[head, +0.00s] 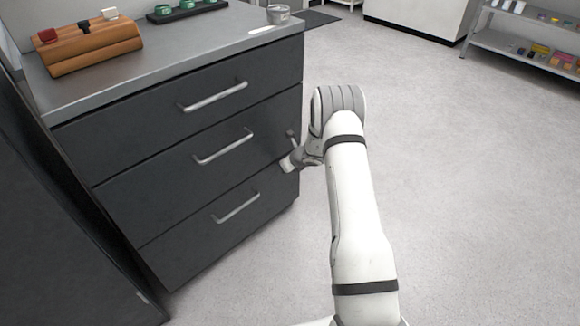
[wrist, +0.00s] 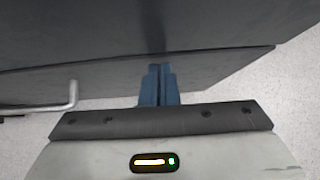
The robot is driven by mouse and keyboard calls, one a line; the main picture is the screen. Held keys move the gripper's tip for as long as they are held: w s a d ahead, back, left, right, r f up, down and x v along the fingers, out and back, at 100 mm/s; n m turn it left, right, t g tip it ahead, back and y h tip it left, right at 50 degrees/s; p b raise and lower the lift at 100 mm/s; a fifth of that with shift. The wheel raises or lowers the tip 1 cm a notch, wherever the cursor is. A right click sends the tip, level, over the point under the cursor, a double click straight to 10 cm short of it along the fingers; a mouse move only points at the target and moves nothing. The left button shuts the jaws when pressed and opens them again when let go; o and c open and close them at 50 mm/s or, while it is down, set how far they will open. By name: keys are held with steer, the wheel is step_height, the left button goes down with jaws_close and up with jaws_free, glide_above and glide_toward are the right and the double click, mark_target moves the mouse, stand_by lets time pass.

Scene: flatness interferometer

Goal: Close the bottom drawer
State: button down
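The grey cabinet has three dark drawers with bar handles. The bottom drawer (head: 195,246) looks about flush with the middle drawer (head: 160,190) above it; any small gap is hard to tell. Its handle (head: 236,208) is left of my gripper (head: 291,156), which is at the cabinet's right front edge, around middle-drawer height in the picture. In the wrist view, my gripper (wrist: 160,68) has its blue fingers together with nothing between them. The tips are at a dark drawer front, touching or very close. A bar handle (wrist: 73,97) shows to the left.
On the worktop (head: 190,46) are an orange-brown block (head: 90,52), a dark tray with green pieces (head: 185,10) and a small grey cup (head: 278,14). A tall dark panel (head: 50,220) stands at left. The floor (head: 470,170) to the right is clear.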

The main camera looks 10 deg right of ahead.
steer(key=shift+w+a+r, duration=0.3)
steer(key=shift+a, duration=0.05)
steer(key=s+d+r, duration=0.6)
steer(key=s, duration=0.4)
steer(key=shift+d+r+p, duration=0.15)
steer(key=shift+r+p, duration=0.1)
steer(key=shift+p, duration=0.15)
